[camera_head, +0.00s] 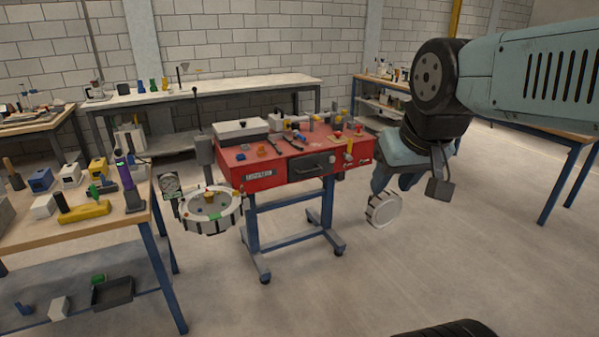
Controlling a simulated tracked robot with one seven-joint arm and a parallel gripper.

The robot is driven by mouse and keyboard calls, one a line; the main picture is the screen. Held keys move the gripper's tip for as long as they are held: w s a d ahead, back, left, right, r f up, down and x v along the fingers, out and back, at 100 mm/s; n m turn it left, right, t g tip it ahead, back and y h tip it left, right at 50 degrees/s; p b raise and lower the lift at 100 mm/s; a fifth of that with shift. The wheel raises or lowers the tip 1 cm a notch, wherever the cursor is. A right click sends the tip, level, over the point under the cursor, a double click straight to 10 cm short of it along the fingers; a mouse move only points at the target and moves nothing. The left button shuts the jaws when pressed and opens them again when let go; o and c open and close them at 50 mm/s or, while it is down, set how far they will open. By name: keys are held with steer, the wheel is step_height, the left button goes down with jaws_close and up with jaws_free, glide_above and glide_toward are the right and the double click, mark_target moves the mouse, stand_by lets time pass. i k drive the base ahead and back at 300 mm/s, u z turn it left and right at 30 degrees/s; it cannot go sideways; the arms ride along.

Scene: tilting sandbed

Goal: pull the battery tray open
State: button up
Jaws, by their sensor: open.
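A red workstation (355,172) on a blue wheeled frame stands in the middle of the head camera view. Its front has a dark panel with a black handle (311,165), which looks like the battery tray's front. The panel appears flush with the red front, so the tray looks closed. My gripper (394,188) hangs from my arm just right of the workstation, open and pointing down, apart from the handle. A pale round part (383,208) shows at its lower end; whether the fingers touch it is unclear.
A round dial-like fixture (208,210) sits at the workstation's left front. A cluttered wooden bench (125,222) fills the left. A white-topped table (235,88) stands behind, and a blue-legged bench (560,180) at right. The floor before the workstation (400,270) is clear.

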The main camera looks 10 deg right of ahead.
mark_target(316, 163)
steer(key=u, duration=0.05)
steer(key=i, duration=0.95)
steer(key=z, duration=0.1)
